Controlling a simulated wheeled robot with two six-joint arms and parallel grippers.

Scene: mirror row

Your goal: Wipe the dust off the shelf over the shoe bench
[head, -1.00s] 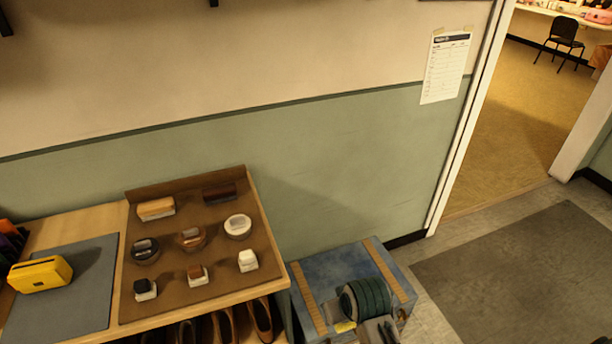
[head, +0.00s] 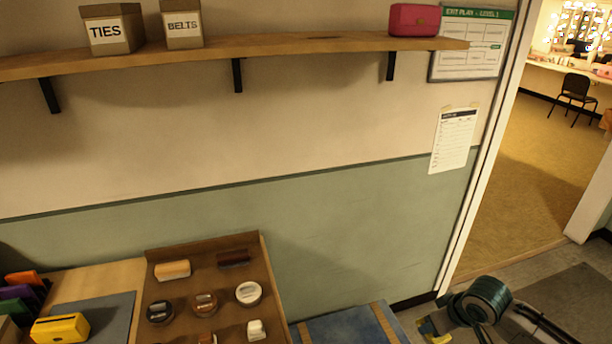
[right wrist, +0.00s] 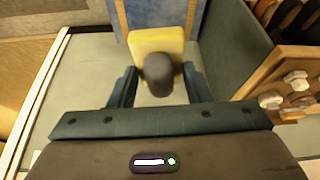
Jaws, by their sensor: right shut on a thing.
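The wooden shelf (head: 290,48) runs along the wall above the shoe bench (head: 112,273). A dark patch (head: 325,37) marks its top toward the right; I cannot tell if it is dust. My right gripper (right wrist: 160,88) is shut on the dark knob of a yellow wiping pad (right wrist: 157,42). In the head view the pad (head: 428,327) shows in part at the bottom right, below the shelf and well apart from it. My left gripper is not in view.
On the shelf stand a TIES box (head: 112,30), a BELTS box (head: 183,25) and a pink case (head: 414,19). Brackets (head: 237,75) hang beneath. A brown tray (head: 215,285) of shoe-care items lies on the bench. A blue trunk (head: 345,328) is beside it.

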